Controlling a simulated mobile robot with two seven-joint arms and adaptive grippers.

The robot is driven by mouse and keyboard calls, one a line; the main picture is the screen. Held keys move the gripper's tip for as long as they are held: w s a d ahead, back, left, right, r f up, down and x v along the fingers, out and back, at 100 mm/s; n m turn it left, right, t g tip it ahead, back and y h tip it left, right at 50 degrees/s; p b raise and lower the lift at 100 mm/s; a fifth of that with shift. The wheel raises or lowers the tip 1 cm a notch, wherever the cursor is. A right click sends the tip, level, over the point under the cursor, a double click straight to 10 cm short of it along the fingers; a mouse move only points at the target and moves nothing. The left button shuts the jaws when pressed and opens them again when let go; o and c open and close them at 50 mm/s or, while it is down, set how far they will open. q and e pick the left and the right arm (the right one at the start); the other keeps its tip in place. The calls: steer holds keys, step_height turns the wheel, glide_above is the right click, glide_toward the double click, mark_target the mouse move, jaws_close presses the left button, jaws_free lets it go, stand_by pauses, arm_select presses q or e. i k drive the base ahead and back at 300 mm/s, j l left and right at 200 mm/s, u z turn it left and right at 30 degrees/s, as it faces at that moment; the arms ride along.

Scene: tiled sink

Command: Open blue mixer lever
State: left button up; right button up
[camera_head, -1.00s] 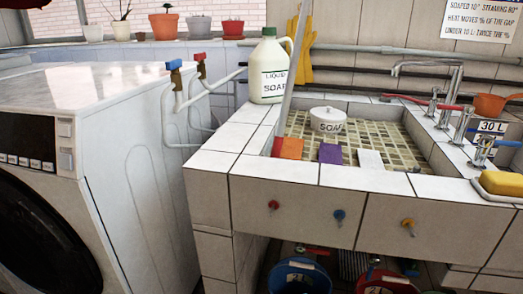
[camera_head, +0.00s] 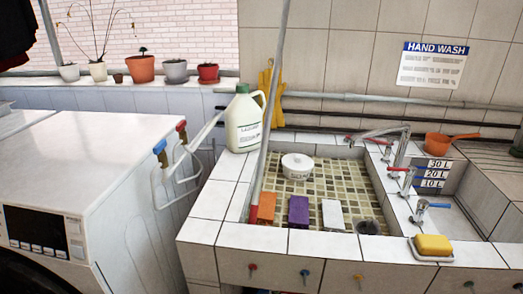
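A chrome mixer tap (camera_head: 403,140) stands on the tiled sink's right rim, its spout reaching left over the basin. A blue-tipped lever (camera_head: 438,205) sits on a chrome valve (camera_head: 420,210) at the rim's front right, pointing right. A red-tipped lever (camera_head: 402,169) is on the valve behind it. Neither of my grippers is in view.
A yellow sponge (camera_head: 434,244) lies on a dish at the front right rim. A slanted grey pole (camera_head: 268,120) crosses the basin's left side, near a soap jug (camera_head: 244,120). An orange scoop (camera_head: 438,144) lies behind the taps. A washing machine (camera_head: 90,170) stands at left.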

mark_target(423, 204)
steer(key=z, duration=0.9)
